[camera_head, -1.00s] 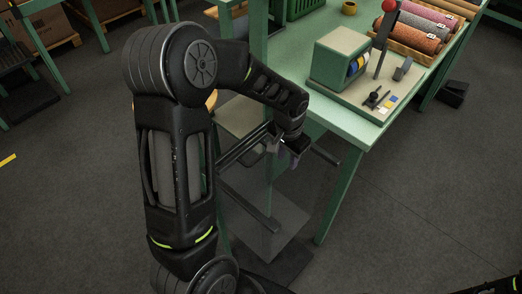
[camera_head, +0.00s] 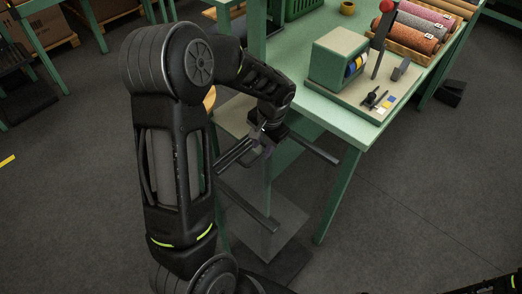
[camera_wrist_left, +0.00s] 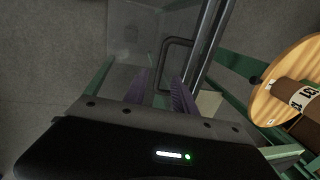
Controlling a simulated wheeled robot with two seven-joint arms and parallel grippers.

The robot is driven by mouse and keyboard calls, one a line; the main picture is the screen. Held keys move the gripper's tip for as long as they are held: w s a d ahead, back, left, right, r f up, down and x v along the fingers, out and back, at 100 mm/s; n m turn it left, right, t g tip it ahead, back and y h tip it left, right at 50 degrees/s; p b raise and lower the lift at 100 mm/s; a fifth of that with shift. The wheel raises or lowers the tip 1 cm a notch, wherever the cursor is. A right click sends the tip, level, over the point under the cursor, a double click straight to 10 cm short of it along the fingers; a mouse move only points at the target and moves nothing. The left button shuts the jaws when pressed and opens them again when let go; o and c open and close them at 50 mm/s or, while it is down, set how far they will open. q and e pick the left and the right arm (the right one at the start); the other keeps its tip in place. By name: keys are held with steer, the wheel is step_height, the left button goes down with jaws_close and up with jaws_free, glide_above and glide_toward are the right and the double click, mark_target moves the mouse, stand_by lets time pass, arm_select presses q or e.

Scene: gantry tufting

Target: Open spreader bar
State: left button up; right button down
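The spreader bar is seen as dark parallel bars (camera_head: 237,153) beside the green table in the head view. In the left wrist view two dark bars (camera_wrist_left: 207,45) run up the picture, with a bent dark handle (camera_wrist_left: 166,62) on their left side. My left gripper (camera_wrist_left: 162,88) shows two purple fingers standing apart, with a gap between them. The handle lies ahead of the fingertips, near the gap; I cannot tell whether they touch. In the head view my left gripper (camera_head: 262,146) is at the bars, its fingers mostly hidden.
The green table (camera_head: 335,122) holds a green box (camera_head: 338,58), a red-topped lever (camera_head: 382,40) and a tray of yarn rolls (camera_head: 418,30). A wooden spool (camera_wrist_left: 292,85) stands right of the gripper. A clear panel hangs below the bars.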

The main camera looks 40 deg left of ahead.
mark_target(260, 155)
arm_select(q)
steer(key=shift+a+f, duration=0.15)
steer(key=shift+f, duration=0.7)
steer(key=shift+a+f, duration=0.15)
steer(key=shift+f, duration=0.65)
steer(key=shift+c, duration=0.3)
jaws_close()
